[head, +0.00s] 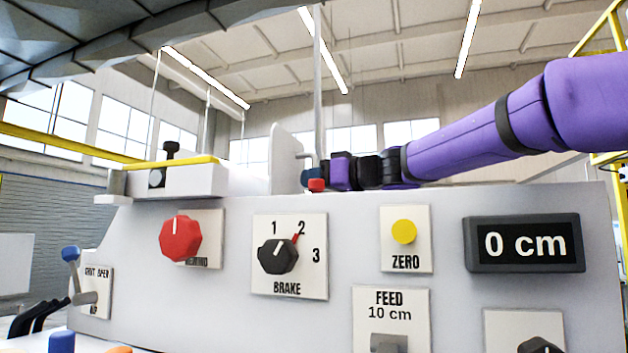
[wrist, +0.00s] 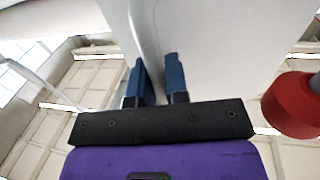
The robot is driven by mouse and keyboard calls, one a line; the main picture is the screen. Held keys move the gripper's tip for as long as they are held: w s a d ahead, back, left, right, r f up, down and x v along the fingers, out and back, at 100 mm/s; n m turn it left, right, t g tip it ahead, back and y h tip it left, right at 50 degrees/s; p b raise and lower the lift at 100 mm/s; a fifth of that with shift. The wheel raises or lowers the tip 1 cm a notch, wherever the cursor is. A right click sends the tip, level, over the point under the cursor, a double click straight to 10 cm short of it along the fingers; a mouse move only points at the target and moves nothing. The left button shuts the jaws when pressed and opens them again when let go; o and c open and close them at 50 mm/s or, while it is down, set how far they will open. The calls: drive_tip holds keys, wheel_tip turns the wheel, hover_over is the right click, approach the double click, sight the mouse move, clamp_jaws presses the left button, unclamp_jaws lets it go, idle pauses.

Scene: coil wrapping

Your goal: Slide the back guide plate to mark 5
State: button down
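The back guide plate appears to be the upright pale grey plate (head: 284,160) on top of the machine housing. It fills much of the upper wrist view (wrist: 225,45). My gripper (head: 312,176) is at the plate's lower right in the head view, beside a red knob (head: 317,185). In the wrist view my gripper (wrist: 155,82) shows two blue fingers standing apart, with a pale plate edge between and beyond them. I cannot make out firm contact on both sides. The red knob is at the right there (wrist: 293,105). No scale or mark 5 shows.
The front panel (head: 360,220) carries a red knob (head: 181,239), a brake selector (head: 278,256), a yellow ZERO button (head: 404,232) and a display reading 0 cm (head: 524,244). A yellow-topped block (head: 185,178) stands left of the plate on the housing.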

drive_tip(key=w+d, duration=0.2)
drive_tip(key=w, duration=0.3)
drive_tip(key=shift+w, duration=0.35)
drive_tip(key=c, duration=1.1)
unclamp_jaws()
drive_tip(key=shift+d, duration=0.1)
drive_tip(key=v, duration=1)
drive_tip(key=shift+s+d, duration=0.25)
drive_tip(key=shift+d, duration=0.05)
